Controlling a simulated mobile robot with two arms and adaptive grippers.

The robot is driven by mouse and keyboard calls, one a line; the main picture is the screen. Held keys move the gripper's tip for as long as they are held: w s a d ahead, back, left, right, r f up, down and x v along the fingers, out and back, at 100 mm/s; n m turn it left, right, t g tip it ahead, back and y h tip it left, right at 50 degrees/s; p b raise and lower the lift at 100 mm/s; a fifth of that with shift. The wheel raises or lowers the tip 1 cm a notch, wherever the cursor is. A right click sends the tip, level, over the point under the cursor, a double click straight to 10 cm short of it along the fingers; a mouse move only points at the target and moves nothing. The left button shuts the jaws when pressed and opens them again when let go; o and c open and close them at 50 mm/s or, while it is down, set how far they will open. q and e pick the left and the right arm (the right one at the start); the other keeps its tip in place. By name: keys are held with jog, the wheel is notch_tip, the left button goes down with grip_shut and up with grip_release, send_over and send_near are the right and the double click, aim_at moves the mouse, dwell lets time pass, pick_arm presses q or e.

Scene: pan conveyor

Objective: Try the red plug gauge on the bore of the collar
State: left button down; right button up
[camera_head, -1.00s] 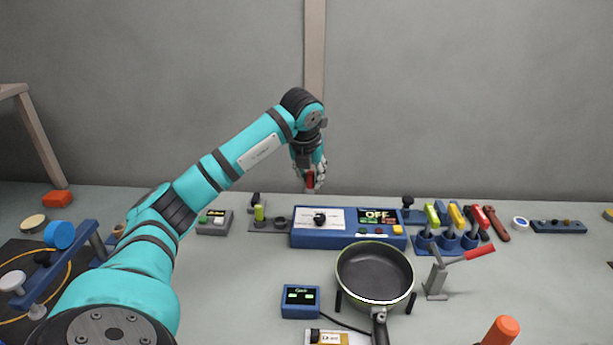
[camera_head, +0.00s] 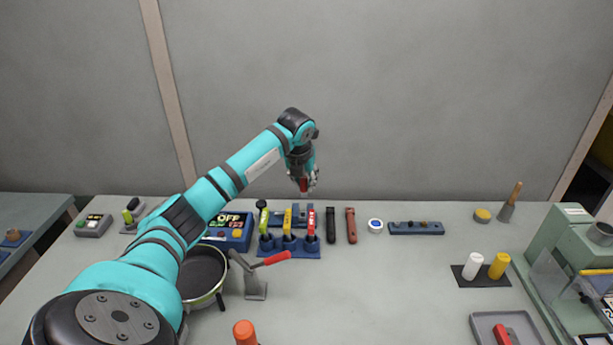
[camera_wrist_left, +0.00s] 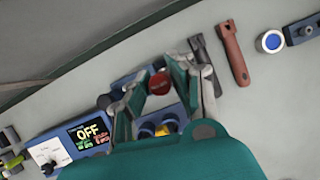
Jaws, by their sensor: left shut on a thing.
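My left gripper (camera_head: 304,184) is shut on the red plug gauge (camera_head: 303,185), held in the air behind the blue rack. In the left wrist view the gauge's round red end (camera_wrist_left: 159,83) shows between the two fingers; the fingers hide much of the rest. I cannot make out for certain which thing is the collar, and its bore does not show. My right gripper is not in view.
The blue rack (camera_head: 290,252) holds several coloured handles, one of them red. Left of it are a blue control box (camera_head: 228,238) reading OFF and a pan (camera_head: 203,272). A red-handled clamp (camera_head: 256,285) stands in front.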

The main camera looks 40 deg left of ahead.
aim_at(302, 188)
pick_arm(q)
jog(key=shift+s+a, duration=0.2)
jog(key=shift+a, duration=0.05)
jog(key=shift+d+f+b, duration=0.1)
jog(key=shift+f+b, duration=0.25)
jog(key=shift+f, duration=0.25)
jog(key=shift+f+b, duration=0.45)
jog(key=shift+f, duration=0.25)
jog(key=shift+w+f, duration=0.1)
jog(key=shift+f, duration=0.4)
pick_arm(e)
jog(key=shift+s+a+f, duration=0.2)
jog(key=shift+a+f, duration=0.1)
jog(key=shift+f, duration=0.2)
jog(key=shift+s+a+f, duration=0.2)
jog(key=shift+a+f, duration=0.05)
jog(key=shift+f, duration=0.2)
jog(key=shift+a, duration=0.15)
pick_arm(q)
jog(key=shift+f+b, duration=0.15)
jog(key=shift+b, duration=0.2)
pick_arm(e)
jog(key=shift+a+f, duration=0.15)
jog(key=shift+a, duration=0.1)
pick_arm(q)
jog(key=shift+f, duration=0.25)
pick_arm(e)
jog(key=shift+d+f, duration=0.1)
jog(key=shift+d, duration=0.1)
